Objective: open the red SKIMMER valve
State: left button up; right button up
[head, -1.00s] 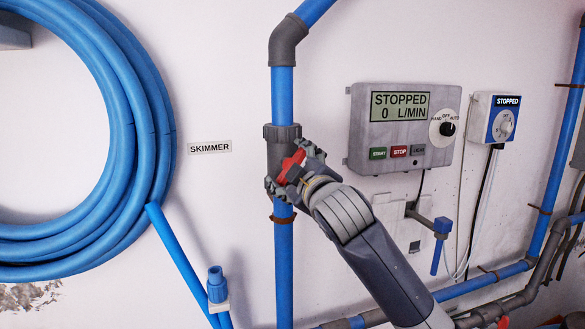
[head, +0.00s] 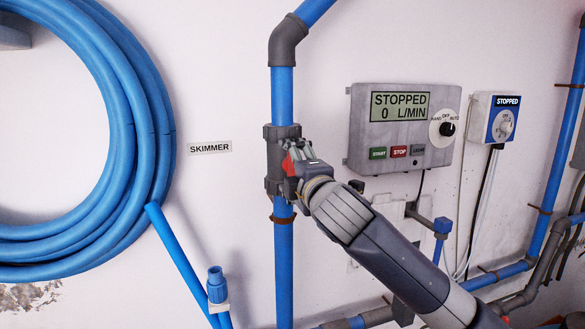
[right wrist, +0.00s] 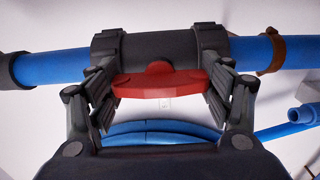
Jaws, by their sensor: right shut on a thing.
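The SKIMMER valve (head: 279,140) is a dark grey body in the upright blue pipe, beside the SKIMMER label (head: 210,148). Its red handle (head: 288,166) is mostly hidden by my right gripper (head: 303,164) in the head view. In the right wrist view the red handle (right wrist: 160,88) lies lengthwise along the pipe, in front of the valve body (right wrist: 160,46). My right gripper (right wrist: 161,92) is shut on the handle, with a finger at each end of it. My left gripper is not in view.
A coil of blue hose (head: 150,130) hangs at the left. A control box (head: 403,130) reading STOPPED, 0 L/MIN is right of the valve, with a smaller dial box (head: 496,118) beyond it. Blue and grey pipes run along the lower right.

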dwell(0.5)
jog(key=o, duration=1.1)
jog(key=shift+c, duration=0.2)
jog(key=v, duration=1.2)
